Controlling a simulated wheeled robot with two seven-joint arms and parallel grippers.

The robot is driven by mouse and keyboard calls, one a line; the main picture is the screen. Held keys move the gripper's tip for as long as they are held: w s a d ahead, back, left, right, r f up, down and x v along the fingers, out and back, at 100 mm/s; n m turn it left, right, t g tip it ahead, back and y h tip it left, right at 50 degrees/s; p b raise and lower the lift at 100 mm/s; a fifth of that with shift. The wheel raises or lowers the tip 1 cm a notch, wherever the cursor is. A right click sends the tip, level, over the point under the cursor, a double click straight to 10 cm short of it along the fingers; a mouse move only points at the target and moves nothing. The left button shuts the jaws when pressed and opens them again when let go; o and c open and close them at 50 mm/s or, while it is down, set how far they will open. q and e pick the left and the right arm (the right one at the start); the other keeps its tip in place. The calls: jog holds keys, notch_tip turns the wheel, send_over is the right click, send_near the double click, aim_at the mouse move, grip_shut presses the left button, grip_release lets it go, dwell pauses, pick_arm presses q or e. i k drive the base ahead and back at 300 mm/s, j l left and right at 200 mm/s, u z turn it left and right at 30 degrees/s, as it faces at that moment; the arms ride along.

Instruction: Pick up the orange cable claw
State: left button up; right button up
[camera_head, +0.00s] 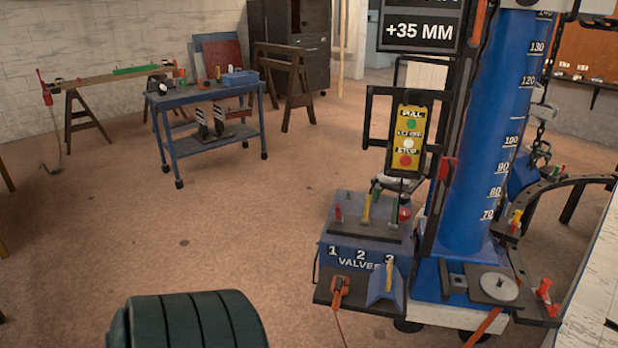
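An orange claw-shaped piece (340,291) rests on the dark front shelf of the blue valve stand, just below the "VALVES" lettering and left of a blue wedge-shaped holder. A thin orange cable hangs from it over the shelf's front edge and runs down out of the picture. Its fine shape is too small to tell. Neither my left nor my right gripper shows in the head view, and nothing is seen touching the orange claw.
The blue valve stand (352,249) carries several coloured levers. A yellow button box (407,138) hangs above it. A tall blue marked cylinder (487,150) rises to its right. A blue wheeled cart (206,117) stands farther back. Open floor (245,215) lies left of the stand.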

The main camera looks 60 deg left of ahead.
aim_at(339, 290)
jog(key=u, duration=1.75)
